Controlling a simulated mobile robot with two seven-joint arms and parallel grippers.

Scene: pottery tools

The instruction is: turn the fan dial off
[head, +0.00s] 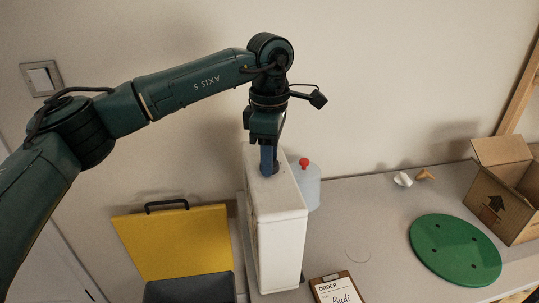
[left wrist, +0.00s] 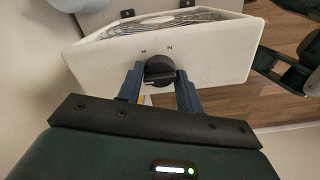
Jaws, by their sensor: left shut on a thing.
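The fan is a white box (head: 279,240) standing upright on the table; its round grille shows in the left wrist view (left wrist: 175,22). Its dark dial (left wrist: 159,72) is on the white top face, with small number marks beside it. My left gripper (head: 268,160) points down onto the top of the fan. In the left wrist view, its blue fingers (left wrist: 159,84) are on either side of the dial and shut on it. In the head view the gripper hides most of the dial. I cannot tell the dial's exact setting. My right gripper is not in view.
A clear bottle with a red cap (head: 304,164) stands close behind the fan. A yellow board (head: 180,243) and a dark grey bin (head: 190,289) are left. A clipboard (head: 338,289), green disc (head: 455,250) and cardboard box (head: 490,205) are right. Table between is mostly clear.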

